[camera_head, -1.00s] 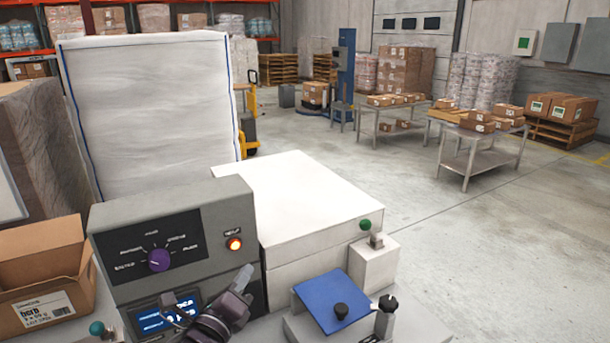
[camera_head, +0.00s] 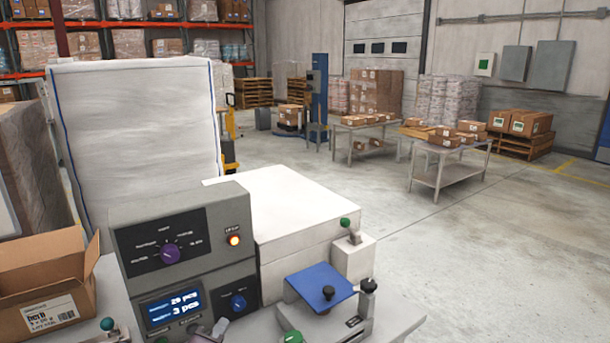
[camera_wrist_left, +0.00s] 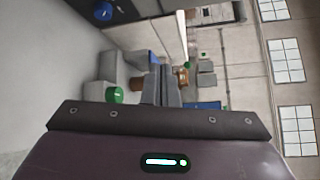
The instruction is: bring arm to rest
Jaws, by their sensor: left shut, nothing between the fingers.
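My left gripper (camera_head: 220,328) shows only as a small grey and purple part at the bottom edge of the head view, low in front of the grey control box (camera_head: 185,215). In the left wrist view its fingers (camera_wrist_left: 160,85) are together and hold nothing. Most of the left arm is out of the head view. My right gripper is in neither view.
The box carries a purple knob (camera_head: 170,254), a lit orange button (camera_head: 234,240), a lit display (camera_head: 172,308) and a blue knob (camera_head: 238,303). A blue plate (camera_head: 320,284) stands to the right. An open carton (camera_head: 45,285) is at left. Open floor lies beyond.

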